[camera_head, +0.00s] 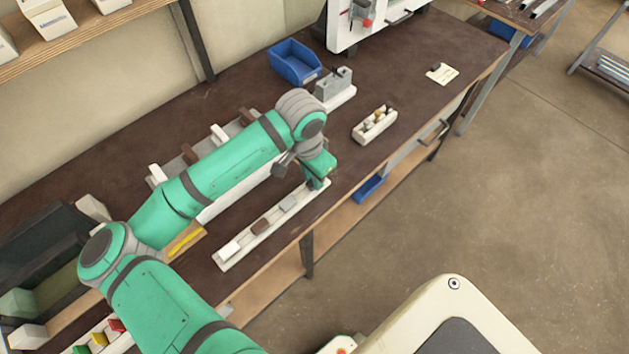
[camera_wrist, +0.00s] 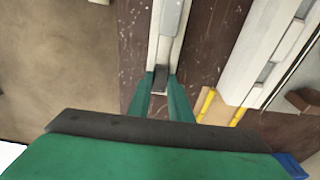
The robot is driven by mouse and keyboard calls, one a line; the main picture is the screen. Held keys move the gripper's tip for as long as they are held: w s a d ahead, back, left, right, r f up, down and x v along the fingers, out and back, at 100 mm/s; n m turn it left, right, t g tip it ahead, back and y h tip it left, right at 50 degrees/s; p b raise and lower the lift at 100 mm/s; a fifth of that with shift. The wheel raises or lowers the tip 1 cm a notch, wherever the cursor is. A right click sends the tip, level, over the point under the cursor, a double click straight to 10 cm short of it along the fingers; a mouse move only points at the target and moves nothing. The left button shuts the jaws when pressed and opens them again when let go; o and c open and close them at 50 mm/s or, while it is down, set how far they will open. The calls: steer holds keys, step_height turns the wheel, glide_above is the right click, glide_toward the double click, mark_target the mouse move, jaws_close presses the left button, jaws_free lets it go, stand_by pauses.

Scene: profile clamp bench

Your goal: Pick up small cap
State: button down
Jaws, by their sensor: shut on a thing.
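The small cap (camera_wrist: 160,78) is a dark grey piece between my fingertips in the wrist view, at the near end of a narrow white rail tray (camera_wrist: 154,50). My gripper (camera_wrist: 162,92) is shut on it, with one green finger on each side. In the head view my gripper (camera_head: 318,183) is down at the far right end of the same white rail tray (camera_head: 221,264), and the cap is hidden there. I cannot tell whether the cap still touches the tray.
The tray also holds a white block (camera_head: 231,249), a brown block (camera_head: 261,226) and a grey block (camera_head: 288,203). A small white tray of fittings (camera_head: 360,137) stands to the right. A blue bin (camera_head: 294,63) and grey clamp block (camera_head: 333,83) are behind. The bench's right part is mostly clear.

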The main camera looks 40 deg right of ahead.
steer(key=shift+r, duration=0.15)
steer(key=shift+r, duration=0.55)
steer(key=s+r, duration=1.1)
steer(key=s, duration=0.3)
steer(key=shift+a+r, duration=0.2)
steer(key=shift+r, duration=0.15)
steer(key=shift+s, duration=0.1)
